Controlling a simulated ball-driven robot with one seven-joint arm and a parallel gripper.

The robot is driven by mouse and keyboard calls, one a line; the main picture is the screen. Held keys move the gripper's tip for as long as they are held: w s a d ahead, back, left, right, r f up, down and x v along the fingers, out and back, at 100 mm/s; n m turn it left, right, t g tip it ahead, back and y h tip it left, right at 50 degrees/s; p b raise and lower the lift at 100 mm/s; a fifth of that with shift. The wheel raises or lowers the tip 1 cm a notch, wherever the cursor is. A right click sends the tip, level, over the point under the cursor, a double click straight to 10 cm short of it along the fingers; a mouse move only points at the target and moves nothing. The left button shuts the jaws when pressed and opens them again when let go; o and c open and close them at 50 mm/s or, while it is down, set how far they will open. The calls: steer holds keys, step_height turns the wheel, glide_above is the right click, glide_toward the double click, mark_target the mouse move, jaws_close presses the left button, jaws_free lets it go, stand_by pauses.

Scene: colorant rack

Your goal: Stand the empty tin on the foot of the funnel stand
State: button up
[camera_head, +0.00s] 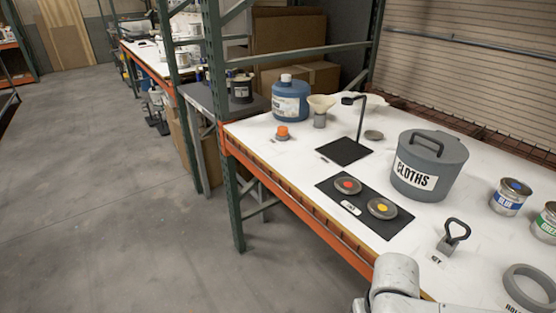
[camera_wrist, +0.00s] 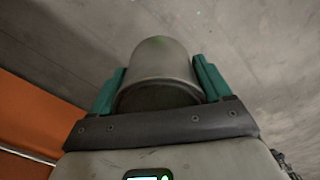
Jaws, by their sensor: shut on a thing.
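My gripper (camera_wrist: 159,70) has two teal fingers, one on each side of a plain grey metal tin (camera_wrist: 160,58). It is shut on the tin, which appears to be above the floor near the orange shelf edge. Whether the tin is empty cannot be seen. In the head view the gripper and tin are out of the picture. The funnel stand (camera_head: 361,122) is on the white worktop, with a thin dark post, a short arm at the top and a flat black square foot (camera_head: 344,151). The foot is bare. A cream funnel (camera_head: 321,102) is just left of the stand, above a small grey cylinder.
A black mat (camera_head: 353,223) holds two round lids with red and yellow dots. A grey CLOTHS canister (camera_head: 428,168) stands right of the stand. A blue jug (camera_head: 291,101), an orange-topped item (camera_head: 283,132), a key-like block (camera_head: 452,238) and paint tins (camera_head: 510,197) are also on the worktop.

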steer(key=f, duration=0.2)
steer(key=s+f, duration=0.1)
steer(key=f, duration=0.1)
steer(key=shift+s+a+f, duration=0.1)
steer(key=shift+s+a, duration=0.05)
steer(key=shift+s+a+f, duration=0.1)
steer(key=shift+a+f, duration=0.15)
steer(key=shift+f, duration=0.15)
steer(key=shift+d, duration=0.1)
